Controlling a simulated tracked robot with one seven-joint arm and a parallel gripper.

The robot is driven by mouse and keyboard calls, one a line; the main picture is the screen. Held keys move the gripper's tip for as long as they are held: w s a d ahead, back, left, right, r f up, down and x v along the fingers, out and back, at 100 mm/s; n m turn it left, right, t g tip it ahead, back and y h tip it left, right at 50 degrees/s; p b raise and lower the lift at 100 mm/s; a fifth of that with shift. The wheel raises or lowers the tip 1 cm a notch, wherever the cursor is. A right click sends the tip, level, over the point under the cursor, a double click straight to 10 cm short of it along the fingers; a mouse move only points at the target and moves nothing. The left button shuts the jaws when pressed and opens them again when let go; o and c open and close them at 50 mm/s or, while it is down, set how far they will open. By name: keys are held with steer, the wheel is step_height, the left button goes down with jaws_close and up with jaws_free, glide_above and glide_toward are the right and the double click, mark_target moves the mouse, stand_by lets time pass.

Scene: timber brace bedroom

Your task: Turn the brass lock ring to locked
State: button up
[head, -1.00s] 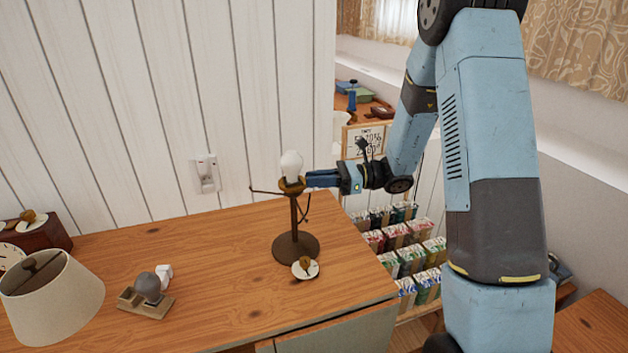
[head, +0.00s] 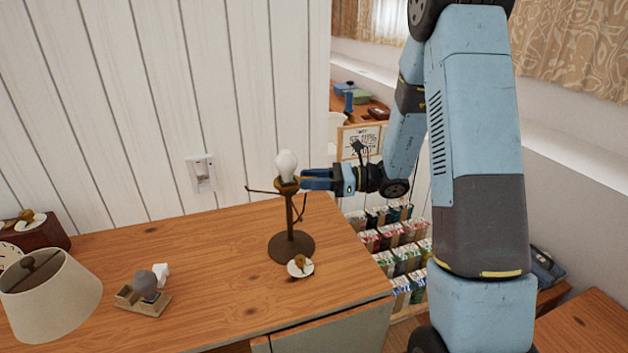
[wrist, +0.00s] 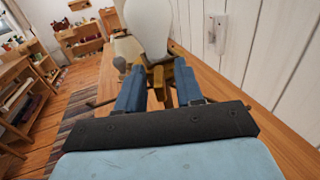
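A lamp stand with a dark round base (head: 291,248) and thin post stands upright on the wooden desk. A white bulb (head: 287,163) sits on top, with the brass lock ring (head: 287,186) just below it. My gripper (head: 303,179) comes in level from the right at the ring's height. In the wrist view, its two blue fingers (wrist: 158,88) are apart, on either side of a brass piece (wrist: 158,77) under the bulb (wrist: 148,28). Gaps seem to show beside the brass piece. The ring's far side and any lock marking are hidden.
A small white disc with a brass-coloured piece (head: 300,267) lies by the lamp base. A cream lampshade (head: 50,297) and a wooden holder with a grey bulb (head: 144,291) stand left on the desk (head: 215,265). A white panelled wall with a switch (head: 201,173) is behind.

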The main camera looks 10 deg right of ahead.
steer(key=shift+d, duration=0.15)
steer(key=s+d, duration=0.1)
steer(key=d, duration=1.2)
steer(key=shift+s+d, duration=0.2)
steer(key=shift+s, duration=0.05)
steer(key=shift+f, duration=0.1)
